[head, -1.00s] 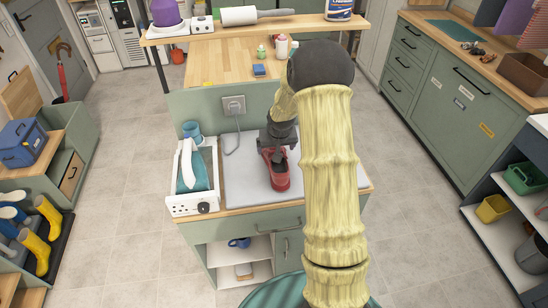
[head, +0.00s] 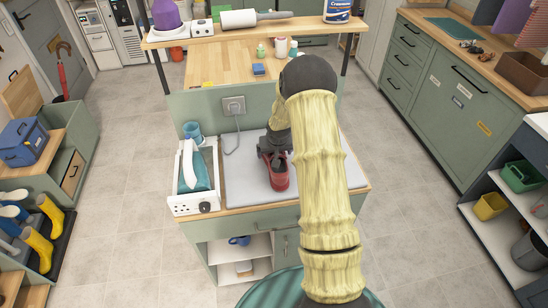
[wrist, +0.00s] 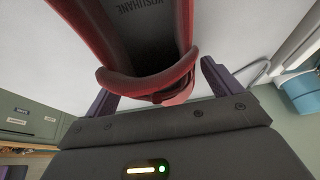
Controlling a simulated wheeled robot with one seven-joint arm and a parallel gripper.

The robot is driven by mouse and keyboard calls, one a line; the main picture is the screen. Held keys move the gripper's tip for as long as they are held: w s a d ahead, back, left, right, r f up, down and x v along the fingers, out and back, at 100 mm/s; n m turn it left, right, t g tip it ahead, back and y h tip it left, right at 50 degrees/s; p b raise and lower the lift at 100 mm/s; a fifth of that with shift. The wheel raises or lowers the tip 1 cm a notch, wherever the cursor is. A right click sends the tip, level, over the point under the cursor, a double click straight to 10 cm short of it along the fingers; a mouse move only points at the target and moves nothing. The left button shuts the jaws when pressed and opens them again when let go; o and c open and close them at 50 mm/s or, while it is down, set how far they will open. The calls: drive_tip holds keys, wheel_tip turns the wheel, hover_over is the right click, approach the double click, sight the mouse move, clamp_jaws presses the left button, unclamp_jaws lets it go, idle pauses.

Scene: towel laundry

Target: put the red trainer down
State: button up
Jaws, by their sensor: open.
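The red trainer (head: 279,176) stands upright on the pale grey top (head: 238,186) of the island, with its dark inside facing up. My gripper (head: 272,157) is at the trainer's far end, over the same top. In the wrist view the trainer (wrist: 165,72) fills the upper middle, and the fingers of my gripper (wrist: 157,88) stand apart on either side of its end. A gap shows beside each finger. Part of the trainer's far end is hidden by my gripper in the head view.
A raised shelf (head: 240,34) runs across the back. The grey top left of the trainer is clear.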

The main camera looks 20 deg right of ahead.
drive_tip(key=c, duration=1.3)
drive_tip(key=shift+r, duration=0.1)
wheel_tip(320, 180, up, 18)
drive_tip(key=b, duration=0.3)
